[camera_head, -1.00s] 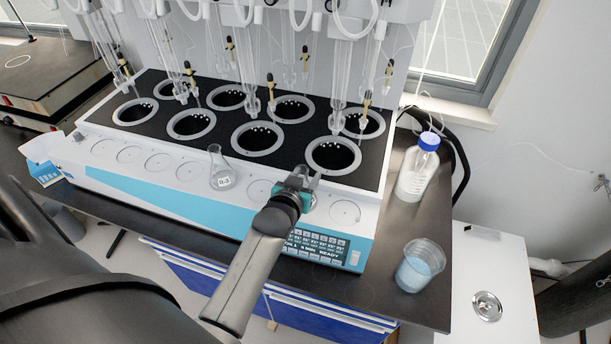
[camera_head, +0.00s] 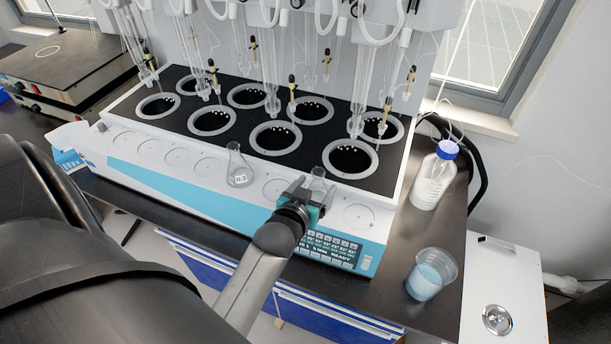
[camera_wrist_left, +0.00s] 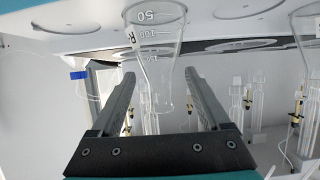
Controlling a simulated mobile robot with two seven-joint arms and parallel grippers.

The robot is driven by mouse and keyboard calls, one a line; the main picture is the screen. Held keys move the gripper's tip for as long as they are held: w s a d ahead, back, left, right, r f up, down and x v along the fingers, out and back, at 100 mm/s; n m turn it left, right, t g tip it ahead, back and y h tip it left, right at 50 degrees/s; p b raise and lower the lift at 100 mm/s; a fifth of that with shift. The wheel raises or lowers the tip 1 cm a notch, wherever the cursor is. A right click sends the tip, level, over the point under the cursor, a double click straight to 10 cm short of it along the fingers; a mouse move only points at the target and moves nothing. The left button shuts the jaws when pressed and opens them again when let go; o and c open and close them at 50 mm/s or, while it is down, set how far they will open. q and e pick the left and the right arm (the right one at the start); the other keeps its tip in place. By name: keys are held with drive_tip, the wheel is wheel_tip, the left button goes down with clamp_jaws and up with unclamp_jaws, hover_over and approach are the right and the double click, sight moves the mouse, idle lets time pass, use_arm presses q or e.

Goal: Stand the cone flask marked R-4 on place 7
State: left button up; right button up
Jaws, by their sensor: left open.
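A clear cone flask (camera_head: 318,181) stands upright on the distiller's white front ledge, second place from the right. It shows upside down in the left wrist view (camera_wrist_left: 158,38), with graduations and an "R" mark; the rest of its mark cannot be read. My left gripper (camera_head: 307,187) is open in front of this flask. In the wrist view its two fingers (camera_wrist_left: 160,85) lie either side of the flask's neck, apart from it. Another cone flask (camera_head: 239,172), marked R-3, stands further left on the ledge. Place numbers cannot be read. My right gripper is not in view.
The empty rightmost place (camera_head: 358,216) is beside the flask. Behind the ledge are several round heating wells (camera_head: 351,158) with glass tubes above. A blue-capped bottle (camera_head: 434,178) and a beaker of blue liquid (camera_head: 430,274) stand on the bench to the right.

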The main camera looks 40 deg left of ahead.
use_arm(q)
drive_tip(key=v, duration=0.7)
idle(0.3)
